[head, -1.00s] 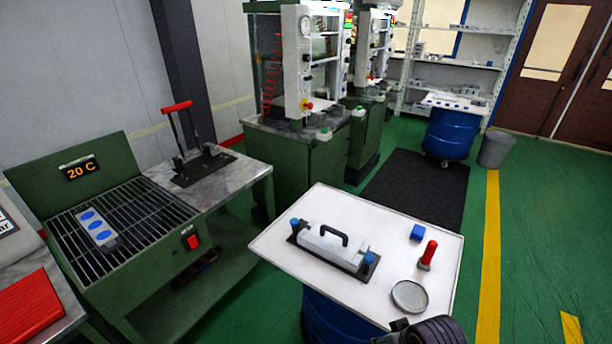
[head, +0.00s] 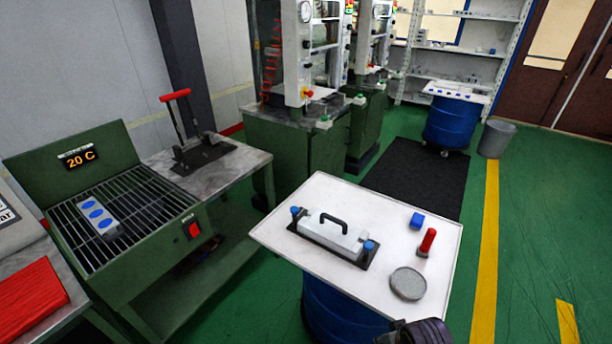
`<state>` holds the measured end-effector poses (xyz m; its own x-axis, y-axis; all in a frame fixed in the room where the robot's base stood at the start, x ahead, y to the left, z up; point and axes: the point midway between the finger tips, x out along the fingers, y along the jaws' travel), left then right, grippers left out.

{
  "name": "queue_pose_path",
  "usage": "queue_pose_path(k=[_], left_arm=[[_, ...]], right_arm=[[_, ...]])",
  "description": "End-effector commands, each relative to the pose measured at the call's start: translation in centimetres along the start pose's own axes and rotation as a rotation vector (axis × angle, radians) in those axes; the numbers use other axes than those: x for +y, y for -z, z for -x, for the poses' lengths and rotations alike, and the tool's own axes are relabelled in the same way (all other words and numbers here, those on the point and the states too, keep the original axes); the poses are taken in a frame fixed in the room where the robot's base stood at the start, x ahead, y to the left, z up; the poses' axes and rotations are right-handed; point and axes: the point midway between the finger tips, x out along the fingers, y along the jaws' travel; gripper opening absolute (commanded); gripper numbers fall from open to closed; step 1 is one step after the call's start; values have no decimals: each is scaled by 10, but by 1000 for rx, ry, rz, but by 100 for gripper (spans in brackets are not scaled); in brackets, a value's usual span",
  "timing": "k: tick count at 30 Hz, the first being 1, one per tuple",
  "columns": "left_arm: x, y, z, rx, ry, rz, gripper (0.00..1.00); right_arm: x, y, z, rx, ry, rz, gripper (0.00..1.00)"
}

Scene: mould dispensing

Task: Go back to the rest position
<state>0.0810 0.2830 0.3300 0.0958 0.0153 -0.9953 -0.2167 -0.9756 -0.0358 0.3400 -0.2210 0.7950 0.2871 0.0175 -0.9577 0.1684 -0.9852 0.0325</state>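My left gripper is out of view. A dark part of my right arm shows at the bottom edge, with what looks like the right gripper (head: 398,334) at its left end. It is cut off by the frame, so its fingers cannot be made out. It is in front of the near edge of the white-topped table (head: 285,238), apart from the things on it.
A green grill station (head: 128,225) reading 20 C stands at left, with a grey plate with blue ovals (head: 98,217) on its grate. A red-handled press (head: 187,130) stands behind it. Green machines (head: 290,150) stand behind the table. Green floor at right is clear.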

Motion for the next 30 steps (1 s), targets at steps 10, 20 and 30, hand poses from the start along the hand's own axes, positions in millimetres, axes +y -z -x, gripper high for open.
queue_pose_path(k=[10, 20, 30], left_arm=[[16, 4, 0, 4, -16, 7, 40], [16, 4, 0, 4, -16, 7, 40], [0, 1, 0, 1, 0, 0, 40]], right_arm=[[-3, -21, -86, -32, 4, 5, 40], [-6, -56, -164, -58, 7, 10, 40], [-9, -105, -234, -87, 10, 16, 40]])
